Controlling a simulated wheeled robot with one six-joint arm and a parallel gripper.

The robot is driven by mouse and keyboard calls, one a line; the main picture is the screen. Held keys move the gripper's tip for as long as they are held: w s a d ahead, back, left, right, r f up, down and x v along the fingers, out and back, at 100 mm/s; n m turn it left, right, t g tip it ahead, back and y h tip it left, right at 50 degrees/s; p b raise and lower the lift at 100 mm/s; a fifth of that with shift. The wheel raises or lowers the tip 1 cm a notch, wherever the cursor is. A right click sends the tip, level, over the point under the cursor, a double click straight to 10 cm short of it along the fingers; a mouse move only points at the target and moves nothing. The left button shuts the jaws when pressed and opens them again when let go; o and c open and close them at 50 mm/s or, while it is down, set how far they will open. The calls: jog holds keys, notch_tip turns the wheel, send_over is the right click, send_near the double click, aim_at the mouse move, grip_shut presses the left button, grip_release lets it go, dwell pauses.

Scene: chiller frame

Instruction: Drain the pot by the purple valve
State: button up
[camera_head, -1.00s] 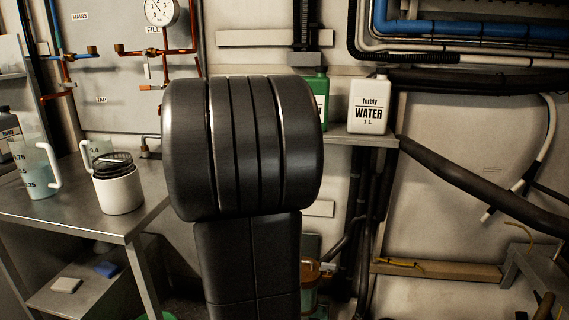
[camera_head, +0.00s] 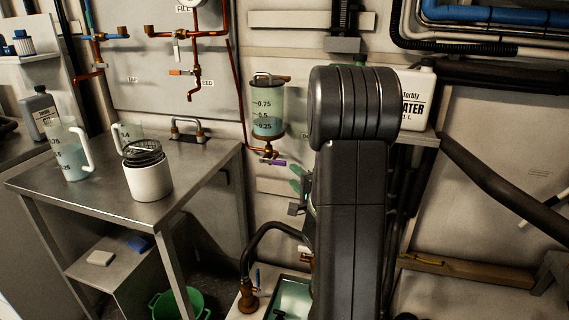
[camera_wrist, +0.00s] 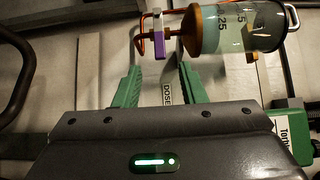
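The pot (camera_head: 268,112) is a clear graduated cylinder on the back wall, partly filled with pale liquid, with copper-coloured fittings below it. The purple valve (camera_head: 274,162) is under the pot on its outlet pipe. In the wrist view the pot (camera_wrist: 235,30) lies sideways at the upper right, with the purple valve (camera_wrist: 159,48) left of it. My gripper (camera_wrist: 158,78) has two green fingers, spread apart with nothing between them. The valve appears beyond the fingertips, not between them. In the head view my arm hides most of the gripper; some green shows below the valve.
A metal table (camera_head: 190,185) at left holds jugs and a white mug (camera_head: 148,178). A white water container (camera_head: 412,100) stands on a shelf behind my arm. Below are a green bucket (camera_head: 180,303) and a basin (camera_head: 290,297) with a black curved tap (camera_head: 270,232).

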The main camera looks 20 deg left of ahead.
aim_at(281, 164)
jog(key=x, duration=1)
jog(key=shift+b, duration=0.3)
grip_shut()
